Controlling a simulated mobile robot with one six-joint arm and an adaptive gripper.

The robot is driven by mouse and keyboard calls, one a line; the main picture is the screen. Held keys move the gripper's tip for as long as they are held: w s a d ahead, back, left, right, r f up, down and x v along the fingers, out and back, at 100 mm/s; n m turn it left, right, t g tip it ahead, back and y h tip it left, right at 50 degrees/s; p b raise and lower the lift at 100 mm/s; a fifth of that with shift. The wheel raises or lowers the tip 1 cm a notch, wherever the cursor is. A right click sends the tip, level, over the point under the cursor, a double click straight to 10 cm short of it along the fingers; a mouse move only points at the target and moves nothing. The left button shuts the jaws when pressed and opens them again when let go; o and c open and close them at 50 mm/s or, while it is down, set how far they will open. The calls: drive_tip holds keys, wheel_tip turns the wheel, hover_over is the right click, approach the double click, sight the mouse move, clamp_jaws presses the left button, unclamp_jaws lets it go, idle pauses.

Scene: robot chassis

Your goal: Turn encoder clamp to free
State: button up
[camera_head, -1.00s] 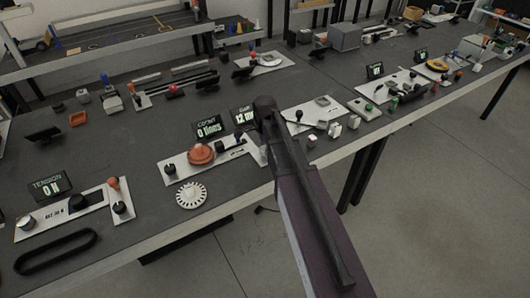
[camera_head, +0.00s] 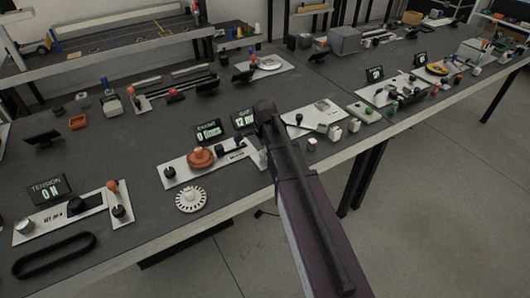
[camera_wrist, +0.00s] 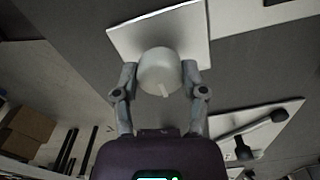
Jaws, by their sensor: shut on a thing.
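In the wrist view a pale round knob (camera_wrist: 160,72) with a short raised mark at its lower edge stands on a white plate (camera_wrist: 190,27). My gripper (camera_wrist: 160,80) is shut on this knob, one finger on each side. I cannot tell from its look alone whether it is the encoder clamp. In the head view my arm hides the gripper and the knob. A white plate (camera_head: 183,178) with an orange round part (camera_head: 200,158) and dark knobs lies left of my arm. A white slotted disc (camera_head: 190,199) lies in front of it.
Two small displays (camera_head: 208,135) (camera_head: 244,120) stand behind the plate. In the wrist view a second plate (camera_wrist: 225,120) with a dark-ended lever (camera_wrist: 250,131) lies to the lower right. Several other stations line the bench. The floor (camera_head: 430,220) at right is clear.

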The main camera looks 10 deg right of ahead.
drive_tip(key=shift+n, duration=0.5)
drive_tip(key=n, duration=0.3)
drive_tip(key=shift+n, duration=0.3)
drive_tip(key=n, duration=1.3)
drive_tip(key=shift+n, duration=0.3)
drive_tip(key=o, duration=1.1)
